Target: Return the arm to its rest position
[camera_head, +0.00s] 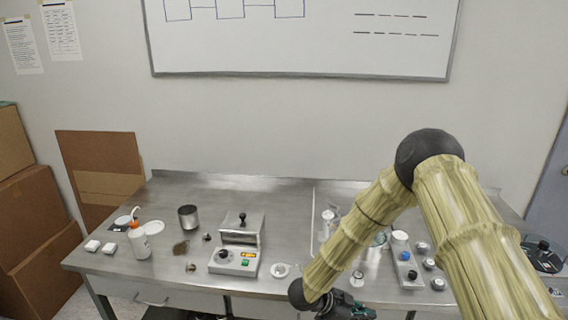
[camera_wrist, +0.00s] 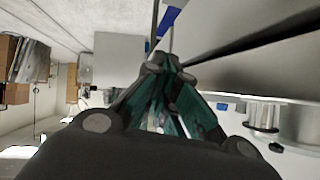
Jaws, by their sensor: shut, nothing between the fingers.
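My arm, in a tan bamboo-like cover with dark joints, is bent at the right of the head view. Its forearm slopes down and left over the front of the bench. My gripper (camera_head: 350,310) is at the bottom edge of the head view, partly cut off, near the bench's front edge. In the wrist view my gripper (camera_wrist: 165,68) shows dark fingers with green parts drawn together at the tips. It is shut and holds nothing.
Cardboard boxes (camera_head: 40,240) stand at left. A whiteboard (camera_head: 300,50) hangs behind. The space above the bench's left half is clear.

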